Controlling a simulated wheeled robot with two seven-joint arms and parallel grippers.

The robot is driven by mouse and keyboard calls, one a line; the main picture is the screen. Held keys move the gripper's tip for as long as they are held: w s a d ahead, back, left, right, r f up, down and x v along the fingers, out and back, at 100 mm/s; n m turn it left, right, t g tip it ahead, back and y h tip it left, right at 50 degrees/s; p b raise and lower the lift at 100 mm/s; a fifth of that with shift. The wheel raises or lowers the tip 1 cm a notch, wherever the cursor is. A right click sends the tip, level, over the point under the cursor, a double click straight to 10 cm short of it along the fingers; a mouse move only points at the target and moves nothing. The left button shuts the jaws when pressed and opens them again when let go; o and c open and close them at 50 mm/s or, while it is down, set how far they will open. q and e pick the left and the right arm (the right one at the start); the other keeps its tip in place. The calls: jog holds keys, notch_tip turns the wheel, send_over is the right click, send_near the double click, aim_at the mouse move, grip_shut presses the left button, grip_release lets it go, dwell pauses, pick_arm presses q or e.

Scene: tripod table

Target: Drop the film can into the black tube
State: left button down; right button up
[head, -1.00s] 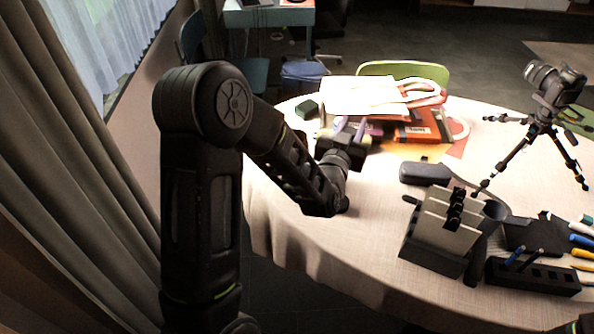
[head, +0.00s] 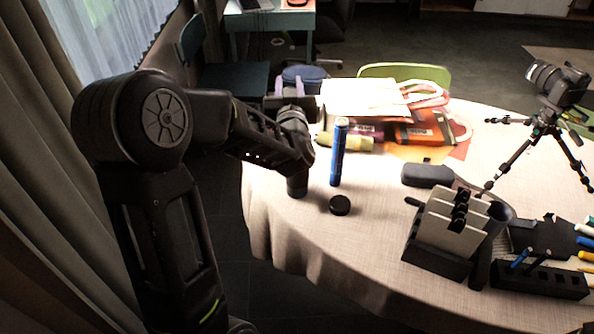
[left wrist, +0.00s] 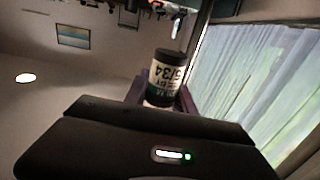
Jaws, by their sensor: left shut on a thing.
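My left gripper (head: 290,92) is raised over the table's left edge, its fingers pointing up in the head view. In the left wrist view it is shut on the film can (left wrist: 166,75), a small canister with a dark top and a printed label, between purple fingers. The can is hard to make out in the head view. A tall dark tube with a wide round top, apparently the black tube (head: 489,243), stands at the right beside a card holder, well apart from my left gripper. My right gripper is out of view.
A blue cylinder (head: 339,153) and a round black cap (head: 340,205) stand near my left wrist. A grey case (head: 427,175), a card holder (head: 447,236), a pen block (head: 540,279) and a camera tripod (head: 540,130) are to the right. Table's front middle is clear.

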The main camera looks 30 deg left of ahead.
pick_arm(q)
jog(key=shift+f+b, duration=1.55)
jog(key=shift+f, duration=1.25)
jog(key=c, duration=1)
grip_release()
jog(key=shift+o, duration=0.2)
jog(key=shift+s+d, duration=0.1)
jog(key=b+v, duration=0.1)
jog(key=v, duration=0.6)
jog(key=shift+s+d, duration=0.2)
